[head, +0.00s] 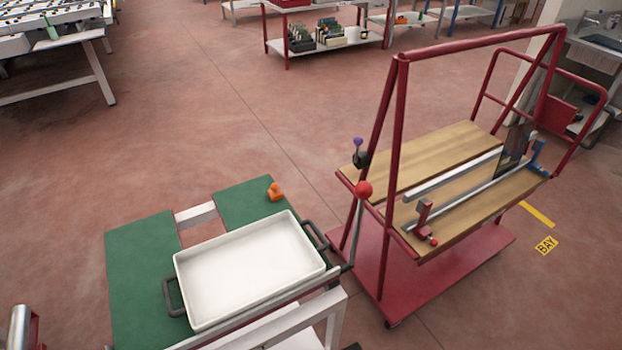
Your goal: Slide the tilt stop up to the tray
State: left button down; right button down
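The white tray (250,268) is a shallow rectangular pan with dark handles at its two short ends. It lies at an angle on the green-topped bench (140,262). No part is clearly marked as the tilt stop. A small orange block (275,191) sits on the green top just behind the tray, apart from its rim. A dark red clamp-like stop (423,214) with a red knob sits at the near end of a metal rail on the trolley, well right of the tray. Neither of my grippers is recognisable in this view.
A red-framed trolley (398,130) with wooden boards stands right of the bench. A lever with a red ball (363,189) rises between them. A blue clamp (538,158) is at the rail's far end. Open floor lies behind the bench.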

aim_at(274, 192)
jog(key=l+u, duration=0.15)
jog(key=u, duration=0.2)
jog(key=i+l+u, duration=0.1)
jog(key=u, duration=0.25)
jog(key=l+u, duration=0.15)
jog(key=u, duration=0.2)
jog(key=l+u, duration=0.15)
jog(key=l, duration=0.55)
jog(key=l+u, duration=0.2)
jog(key=l, duration=0.5)
jog(key=k+l+u, duration=0.15)
jog(key=l, duration=0.55)
